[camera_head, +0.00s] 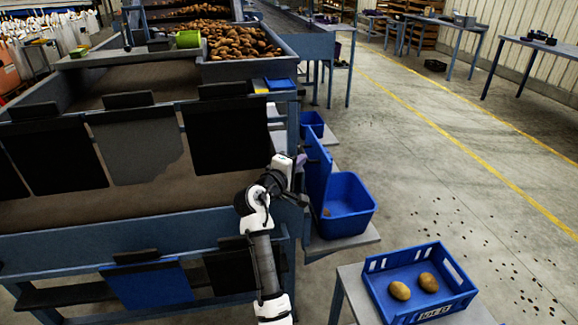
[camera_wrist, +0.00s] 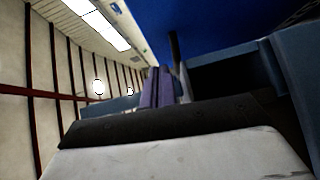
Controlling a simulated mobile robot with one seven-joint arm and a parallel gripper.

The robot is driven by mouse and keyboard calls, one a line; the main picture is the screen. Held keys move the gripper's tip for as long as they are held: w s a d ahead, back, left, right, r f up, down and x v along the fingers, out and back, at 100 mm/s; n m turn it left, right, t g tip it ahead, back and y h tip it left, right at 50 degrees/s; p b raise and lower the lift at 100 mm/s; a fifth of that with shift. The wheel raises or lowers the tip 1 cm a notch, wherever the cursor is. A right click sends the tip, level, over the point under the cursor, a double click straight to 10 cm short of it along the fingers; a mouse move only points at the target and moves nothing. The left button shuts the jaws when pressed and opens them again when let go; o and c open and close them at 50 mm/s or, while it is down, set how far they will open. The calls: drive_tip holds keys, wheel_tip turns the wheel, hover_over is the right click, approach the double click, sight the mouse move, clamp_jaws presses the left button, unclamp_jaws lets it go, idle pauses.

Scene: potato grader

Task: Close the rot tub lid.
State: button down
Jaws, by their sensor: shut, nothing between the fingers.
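The rot tub (camera_head: 349,208) is an open blue bin on a low grey shelf beside the grader, right of my arm in the head view. Its blue lid (camera_head: 318,168) stands upright along the tub's left side, so the tub's mouth is open. A small brownish thing lies inside. My gripper (camera_head: 301,160) is at the left of the raised lid, near its upper part; I cannot tell whether it touches. In the wrist view its purplish fingers (camera_wrist: 158,88) are together and empty. A large blue surface (camera_wrist: 215,25), probably the lid, fills the top there.
The grader frame and its dark flaps (camera_head: 225,135) stand left of my arm. A blue crate (camera_head: 418,285) with two potatoes sits on a table at the front right. Another blue bin (camera_head: 312,122) is behind the lid. The floor to the right is mostly clear.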

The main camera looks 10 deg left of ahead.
sight(321, 154)
drive_tip(key=shift+w+d+f+p, duration=0.1)
drive_tip(key=shift+w+d+p, duration=0.2)
drive_tip(key=shift+d, duration=0.4)
drive_tip(key=shift+w+d+p, duration=0.2)
drive_tip(key=shift+w+d, duration=0.1)
drive_tip(key=shift+d, duration=0.35)
drive_tip(key=shift+w+d+f+p, duration=0.1)
drive_tip(key=shift+w+d+p, duration=0.2)
drive_tip(key=shift+d, duration=0.4)
drive_tip(key=shift+w, duration=0.1)
